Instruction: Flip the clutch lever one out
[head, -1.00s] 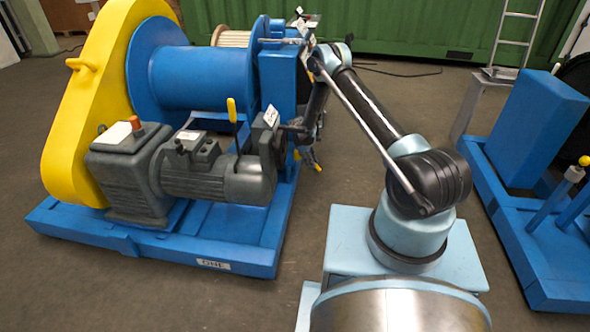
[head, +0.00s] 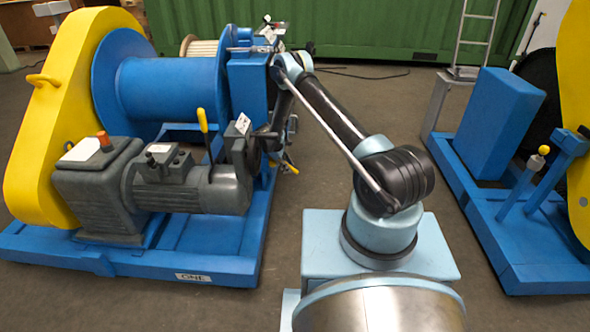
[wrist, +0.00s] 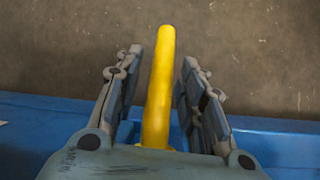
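A lever with a yellow grip (head: 291,167) sticks out low at the right side of the blue winch marked ONE, by my wrist. In the wrist view a yellow lever grip (wrist: 158,90) stands between the fingers of my gripper (wrist: 163,57). The fingers are open, one on each side of it, with a gap on both sides. It appears to be the same lever. In the head view my gripper is mostly hidden behind my wrist and the dark motor end. The lever's base is hidden in both views.
Another yellow-handled lever (head: 203,121) stands upright behind the grey motor (head: 180,183). The winch's blue base (head: 130,250) runs below. A second blue machine (head: 500,120) stands at the right, with a yellow-knobbed lever (head: 543,150).

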